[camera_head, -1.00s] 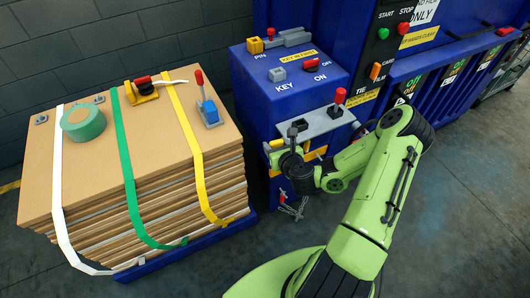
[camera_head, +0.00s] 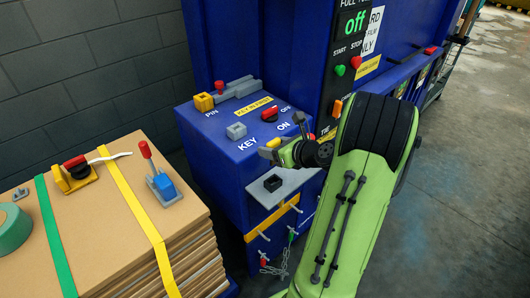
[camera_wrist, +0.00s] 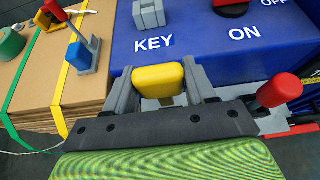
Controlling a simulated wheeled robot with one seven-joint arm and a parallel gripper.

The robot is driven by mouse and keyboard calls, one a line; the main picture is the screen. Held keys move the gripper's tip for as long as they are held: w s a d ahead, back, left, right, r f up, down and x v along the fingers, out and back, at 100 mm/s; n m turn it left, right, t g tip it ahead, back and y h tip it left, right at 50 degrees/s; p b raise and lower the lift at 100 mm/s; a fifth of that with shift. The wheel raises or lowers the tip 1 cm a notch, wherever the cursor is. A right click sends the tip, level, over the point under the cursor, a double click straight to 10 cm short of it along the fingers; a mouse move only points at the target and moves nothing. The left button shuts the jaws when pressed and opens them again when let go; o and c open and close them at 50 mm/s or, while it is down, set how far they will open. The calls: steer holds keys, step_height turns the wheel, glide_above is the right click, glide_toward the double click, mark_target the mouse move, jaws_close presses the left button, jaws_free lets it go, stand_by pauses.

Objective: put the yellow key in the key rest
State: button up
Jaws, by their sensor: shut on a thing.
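My gripper (camera_head: 277,150) is shut on the yellow key (camera_head: 271,143). In the wrist view the yellow key (camera_wrist: 158,80) shows as a rounded block between the two grey fingers of my gripper (camera_wrist: 162,88). They are in front of the blue cabinet's top, near the words KEY and ON. A grey block (camera_head: 236,131) stands beside the word KEY; it also shows in the wrist view (camera_wrist: 148,14). A black square holder (camera_head: 273,183) sits on the grey shelf (camera_head: 293,181) below my gripper. I cannot tell which of these two is the key rest.
The blue cabinet (camera_head: 215,140) also bears a red ON/OFF switch (camera_head: 269,115) and a yellow-and-grey PIN latch (camera_head: 204,102). A red-knobbed lever (camera_wrist: 279,91) is close on the right in the wrist view. A strapped cardboard stack (camera_head: 110,215) stands at the left.

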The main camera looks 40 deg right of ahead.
steer(key=shift+s+r, duration=0.15)
steer(key=shift+s, duration=0.25)
steer(key=shift+w, duration=0.1)
steer(key=shift+w+p, duration=0.1)
steer(key=shift+p, duration=0.35)
steer(key=b, duration=0.4)
glide_above(274, 187)
steer(key=w+d, duration=0.1)
steer(key=w, duration=0.1)
step_height(274, 187, down, 6)
steer(key=shift+d, duration=0.2)
steer(key=shift+s+r+p, duration=0.1)
steer(key=shift+p, duration=0.7)
steer(key=shift+f+b, duration=1.35)
steer(key=shift+f, duration=0.75)
steer(key=o, duration=1.1)
